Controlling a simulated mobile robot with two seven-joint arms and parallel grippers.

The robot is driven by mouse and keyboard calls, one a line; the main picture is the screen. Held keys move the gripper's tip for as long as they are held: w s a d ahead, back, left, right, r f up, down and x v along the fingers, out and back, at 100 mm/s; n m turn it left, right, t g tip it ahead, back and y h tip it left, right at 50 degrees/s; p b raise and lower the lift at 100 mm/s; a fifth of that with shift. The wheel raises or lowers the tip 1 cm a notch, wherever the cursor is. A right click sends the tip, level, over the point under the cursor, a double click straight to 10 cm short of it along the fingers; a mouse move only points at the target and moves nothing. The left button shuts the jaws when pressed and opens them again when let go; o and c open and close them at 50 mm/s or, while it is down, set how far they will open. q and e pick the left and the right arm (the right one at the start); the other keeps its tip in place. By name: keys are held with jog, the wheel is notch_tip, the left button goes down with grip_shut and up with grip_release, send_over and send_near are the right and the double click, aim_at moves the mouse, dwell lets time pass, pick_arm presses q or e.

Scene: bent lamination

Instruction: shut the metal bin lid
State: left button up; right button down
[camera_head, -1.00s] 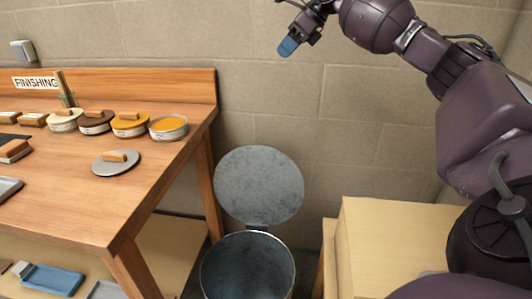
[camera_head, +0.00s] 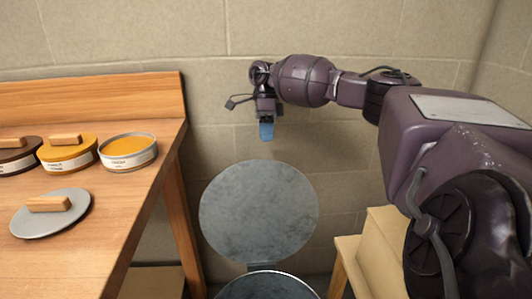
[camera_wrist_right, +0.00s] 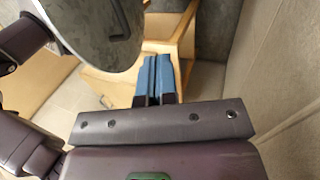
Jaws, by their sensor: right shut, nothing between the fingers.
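The metal bin (camera_head: 270,287) stands on the floor between the workbench and the cardboard-coloured boxes; only its rim and upper inside show at the bottom edge of the head view. Its round grey lid (camera_head: 258,212) stands open, raised at the back of the bin near the wall. My right gripper (camera_head: 267,131) is above the lid's top edge, pointing down, with its blue fingers together and empty. In the right wrist view the shut fingers (camera_wrist_right: 153,80) are beside a grey disc (camera_wrist_right: 95,28), which looks like the lid, with a visible gap. My left gripper is out of view.
The wooden workbench (camera_head: 95,262) at left holds round tins and a grey disc with a wooden block (camera_head: 50,213). Tan boxes (camera_head: 385,255) stand right of the bin under my right arm. A block wall (camera_head: 130,40) is behind.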

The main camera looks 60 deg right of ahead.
aim_at(268, 168)
pick_arm(q)
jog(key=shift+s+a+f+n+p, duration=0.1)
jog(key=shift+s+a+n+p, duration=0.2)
jog(key=shift+p, duration=0.35)
pick_arm(e)
jog(key=shift+s+a+f, duration=0.65)
jog(key=shift+a+f, duration=0.25)
jog(key=shift+f, duration=0.3)
jog(key=shift+s+a+f, duration=0.7)
jog(key=shift+a+f, duration=0.2)
jog(key=shift+f, duration=0.3)
jog(key=shift+s+a+f, duration=0.65)
jog(key=shift+a+f, duration=0.25)
jog(key=shift+f, duration=0.3)
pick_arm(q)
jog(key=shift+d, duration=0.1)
